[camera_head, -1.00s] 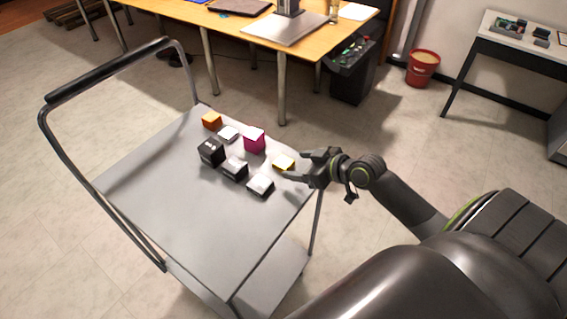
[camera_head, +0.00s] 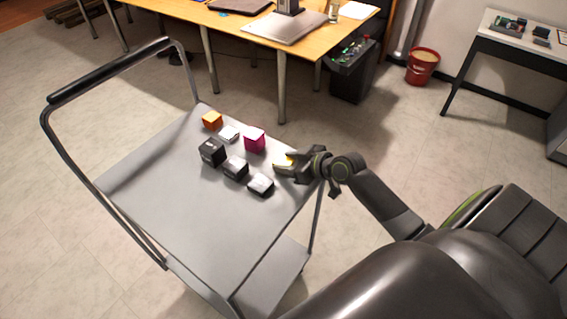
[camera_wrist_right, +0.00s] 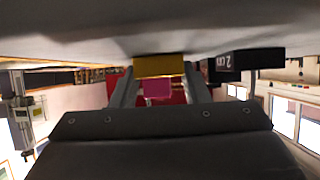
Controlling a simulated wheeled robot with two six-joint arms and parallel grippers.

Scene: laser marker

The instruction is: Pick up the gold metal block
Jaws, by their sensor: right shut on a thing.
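The gold metal block (camera_head: 282,161) is near the right edge of the grey cart top, mostly hidden by my right gripper (camera_head: 285,166) in the head view. In the right wrist view, the gold block (camera_wrist_right: 160,66) sits between the two fingers of my right gripper (camera_wrist_right: 160,82), which is shut on it. The picture is upside down there, and the block appears at the cart surface; I cannot tell whether it is lifted. My left gripper is not in view.
Close by on the cart (camera_head: 165,205) are a magenta block (camera_head: 254,140), an orange block (camera_head: 212,120), a black block (camera_head: 211,152) and several silver or grey blocks, including one (camera_head: 261,184) just left of my gripper. The cart's left and front parts are bare. A wooden desk (camera_head: 225,22) stands behind.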

